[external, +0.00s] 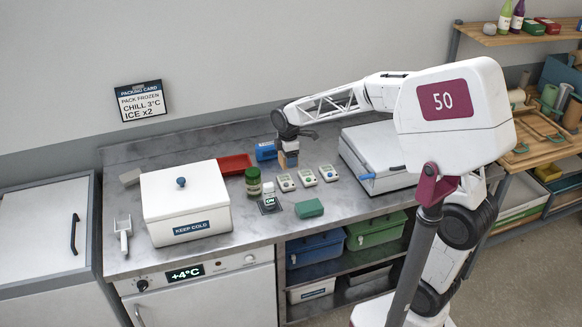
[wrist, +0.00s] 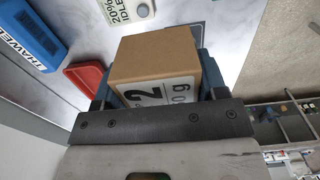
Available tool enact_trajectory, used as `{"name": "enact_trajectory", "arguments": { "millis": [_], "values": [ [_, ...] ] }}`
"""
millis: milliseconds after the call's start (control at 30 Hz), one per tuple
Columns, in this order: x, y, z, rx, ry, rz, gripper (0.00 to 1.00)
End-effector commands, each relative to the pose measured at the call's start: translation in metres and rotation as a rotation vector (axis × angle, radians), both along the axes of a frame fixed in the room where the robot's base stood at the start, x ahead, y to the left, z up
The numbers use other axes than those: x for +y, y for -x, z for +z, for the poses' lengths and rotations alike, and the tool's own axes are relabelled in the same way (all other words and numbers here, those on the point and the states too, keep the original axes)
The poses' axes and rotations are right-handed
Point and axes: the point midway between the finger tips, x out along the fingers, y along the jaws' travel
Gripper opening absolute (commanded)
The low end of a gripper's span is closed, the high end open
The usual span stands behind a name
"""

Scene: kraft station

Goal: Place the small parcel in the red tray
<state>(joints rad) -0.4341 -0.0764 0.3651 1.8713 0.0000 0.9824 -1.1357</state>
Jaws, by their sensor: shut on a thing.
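The small parcel is a brown cardboard box (wrist: 155,60) with a white printed label, large in the wrist view. My gripper (external: 288,155) is shut on it, its dark blue fingers on both sides of the box. In the external view the parcel (external: 290,161) shows as a small tan patch below the gripper, above the counter. The red tray (external: 234,163) lies flat on the counter to the left of my gripper, toward the wall. Its edge also shows in the wrist view (wrist: 84,74), left of the parcel. No object is visible in it.
A blue box (external: 265,151) stands between tray and gripper. A green jar (external: 253,181), white meters (external: 307,177) and a green block (external: 309,208) stand nearer the front. A white lidded cool box (external: 185,212) is on the left, a grey case (external: 375,150) on the right.

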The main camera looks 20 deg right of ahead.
Motion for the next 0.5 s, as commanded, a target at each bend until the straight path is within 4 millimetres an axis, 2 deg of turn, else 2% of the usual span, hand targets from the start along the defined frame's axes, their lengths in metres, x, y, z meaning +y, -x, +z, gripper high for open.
{"name": "enact_trajectory", "arguments": {
  "millis": [33, 500],
  "values": [
    [0.0, -0.001, 0.009, -0.003, -0.001, 0.001, 0.3],
    [0.03, -0.044, 0.012, 0.0, 0.0, 0.128, 0.3]
  ]
}}
